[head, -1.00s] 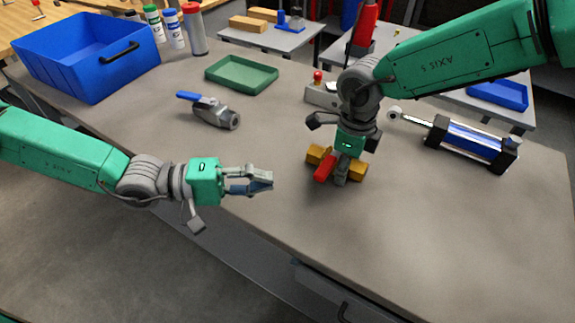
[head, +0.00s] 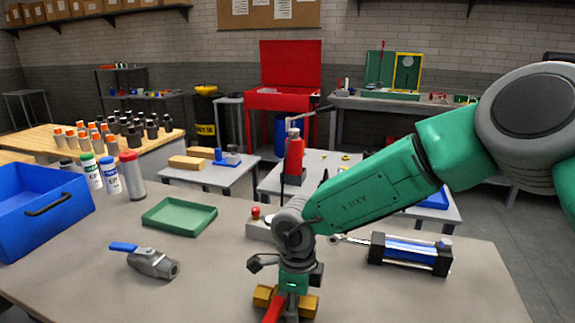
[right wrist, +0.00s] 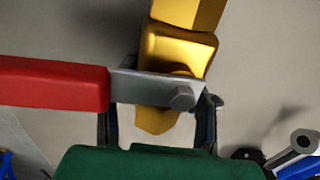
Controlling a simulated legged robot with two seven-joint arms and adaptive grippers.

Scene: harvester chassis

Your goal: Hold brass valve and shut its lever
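The brass valve (right wrist: 180,55) lies on the workbench under my right gripper and is partly hidden in the head view (head: 264,295). Its red lever (right wrist: 50,84) points left in the right wrist view, across the valve body's length. The lever's grey metal plate (right wrist: 150,90) is bolted over the body. My right gripper (right wrist: 160,128) has a dark finger on either side of the valve. A gap shows beside the left finger, but the fingertips are hidden, so contact is unclear. In the head view the gripper (head: 289,305) points down at the valve. My left gripper is out of view.
A steel valve with a blue lever (head: 150,262) lies to the left. Behind are a green tray (head: 180,228) and a blue bin (head: 40,235). A blue cylinder (head: 410,252) lies at right, near a grey box with a red button (head: 258,226).

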